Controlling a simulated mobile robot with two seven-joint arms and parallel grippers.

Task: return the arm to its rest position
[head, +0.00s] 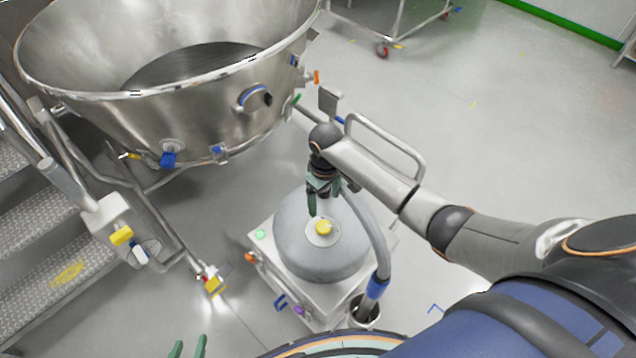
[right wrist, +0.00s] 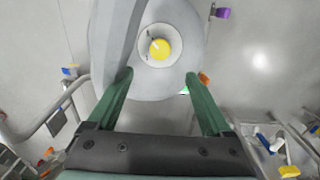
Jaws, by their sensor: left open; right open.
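My right arm (head: 385,183) reaches in from the right over a grey domed vessel lid (head: 292,240). My right gripper (head: 322,202) points down above the lid, near a yellow knob (head: 324,227) on a pale round plate. In the right wrist view my right gripper (right wrist: 159,77) has its green fingers spread wide with nothing between them. The yellow knob (right wrist: 159,48) shows just beyond the fingertips, with the grey lid around it. My left gripper (head: 188,347) shows only its green fingertips at the bottom edge; they are apart and empty.
A large steel bowl (head: 170,115) stands at the upper left, with metal steps (head: 40,235) beside it. A grey hose (head: 374,235) with a blue collar passes right of the lid, and a curved rail (head: 385,140) stands behind the arm.

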